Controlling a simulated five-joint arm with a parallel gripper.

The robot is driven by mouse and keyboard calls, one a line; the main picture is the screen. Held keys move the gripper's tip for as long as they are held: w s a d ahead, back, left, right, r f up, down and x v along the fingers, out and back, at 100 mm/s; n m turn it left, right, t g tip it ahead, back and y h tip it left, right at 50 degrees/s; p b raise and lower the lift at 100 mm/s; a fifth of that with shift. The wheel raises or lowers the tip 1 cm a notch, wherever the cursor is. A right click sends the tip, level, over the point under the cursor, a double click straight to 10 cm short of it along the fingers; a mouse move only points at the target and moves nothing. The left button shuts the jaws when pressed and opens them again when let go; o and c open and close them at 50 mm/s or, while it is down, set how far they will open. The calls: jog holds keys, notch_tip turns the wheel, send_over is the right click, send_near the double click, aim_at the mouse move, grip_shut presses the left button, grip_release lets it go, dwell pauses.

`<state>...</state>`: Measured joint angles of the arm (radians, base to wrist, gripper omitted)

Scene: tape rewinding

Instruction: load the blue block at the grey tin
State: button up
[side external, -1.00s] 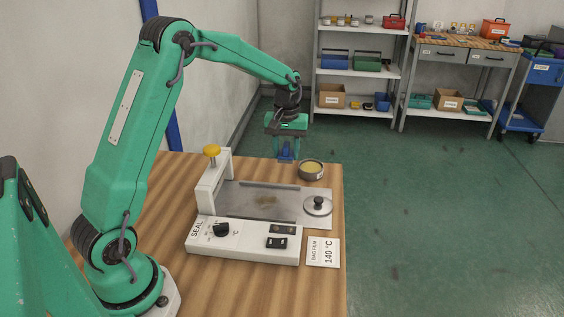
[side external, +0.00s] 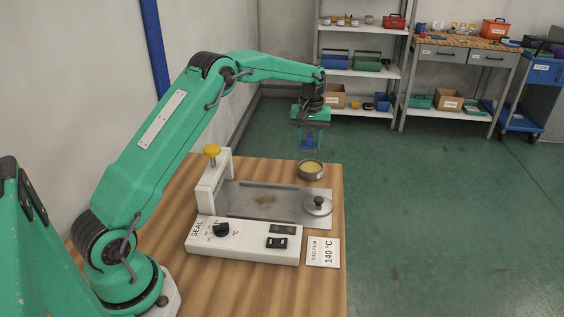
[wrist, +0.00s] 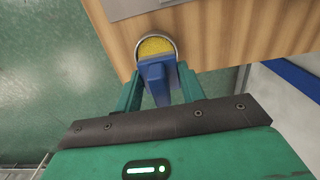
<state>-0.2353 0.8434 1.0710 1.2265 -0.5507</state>
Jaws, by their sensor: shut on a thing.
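My gripper (side external: 309,146) is shut on the blue block (side external: 310,139) and holds it in the air, above the grey tin (side external: 311,170) in the side view. The tin is round, with a yellow inside, and stands near the far right corner of the wooden table. In the wrist view the blue block (wrist: 159,77) sits between the green fingers (wrist: 158,92). There it covers the near part of the grey tin (wrist: 138,45), whose yellow inside shows beyond it. The height of the block over the tin is hard to tell.
A white sealing machine (side external: 245,242) with a metal plate (side external: 250,200) and a yellow knob (side external: 211,150) takes up the table's middle. A round lid (side external: 318,206) lies on the plate's right end. A temperature card (side external: 323,252) lies at the front right. The wooden table (side external: 180,215) ends close behind the tin.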

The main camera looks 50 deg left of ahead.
aim_at(311, 168)
jog(key=shift+w+f, duration=0.15)
jog(key=shift+w, duration=0.55)
jog(key=shift+f, duration=0.2)
jog(key=shift+f, duration=2.8)
jog(key=shift+f, duration=0.6)
jog(key=shift+r, duration=0.1)
jog(key=shift+r, duration=3.5)
